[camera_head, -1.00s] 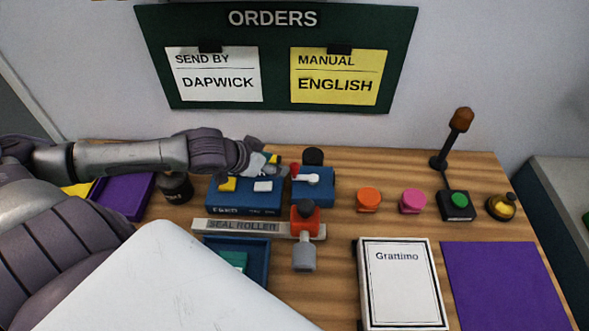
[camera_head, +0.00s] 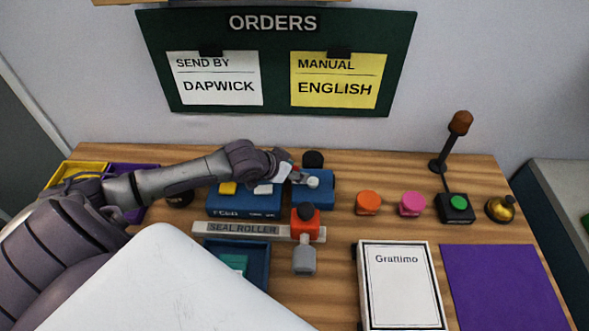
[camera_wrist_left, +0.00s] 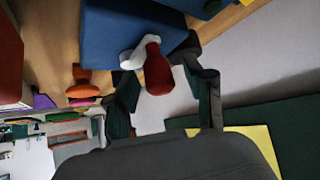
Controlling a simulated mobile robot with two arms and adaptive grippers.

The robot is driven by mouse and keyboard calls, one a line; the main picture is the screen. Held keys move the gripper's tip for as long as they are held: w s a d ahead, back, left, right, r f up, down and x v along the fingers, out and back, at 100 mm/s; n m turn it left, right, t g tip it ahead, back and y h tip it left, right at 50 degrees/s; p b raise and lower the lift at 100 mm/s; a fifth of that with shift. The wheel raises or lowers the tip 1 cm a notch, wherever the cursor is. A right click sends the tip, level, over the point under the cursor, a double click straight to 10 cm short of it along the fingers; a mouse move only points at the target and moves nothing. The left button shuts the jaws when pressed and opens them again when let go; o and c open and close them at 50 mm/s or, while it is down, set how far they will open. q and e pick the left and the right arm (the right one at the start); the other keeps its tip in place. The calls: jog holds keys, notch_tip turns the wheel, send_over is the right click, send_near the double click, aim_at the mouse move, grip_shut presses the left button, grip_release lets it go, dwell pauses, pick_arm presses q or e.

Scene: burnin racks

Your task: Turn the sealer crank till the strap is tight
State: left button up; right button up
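The sealer is a blue box (camera_head: 322,194) behind the red and grey roller in the head view. Its white crank arm (camera_wrist_left: 137,53) with a dark red knob (camera_wrist_left: 156,70) shows in the left wrist view. The white hub (camera_head: 312,182) shows in the head view, where my gripper partly covers the crank. My left gripper (camera_head: 287,174) is at the sealer's left side. In the left wrist view its fingers (camera_wrist_left: 163,98) are spread, with the knob between them and a gap on each side. I cannot make out the strap. My right gripper is not in view.
A blue feed box (camera_head: 243,203) stands left of the sealer. The seal roller strip (camera_head: 237,229) and a red and grey roller (camera_head: 304,222) lie in front. Orange (camera_head: 368,203) and pink (camera_head: 412,204) knobs stand to the right.

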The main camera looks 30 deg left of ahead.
pick_arm(q)
grip_shut()
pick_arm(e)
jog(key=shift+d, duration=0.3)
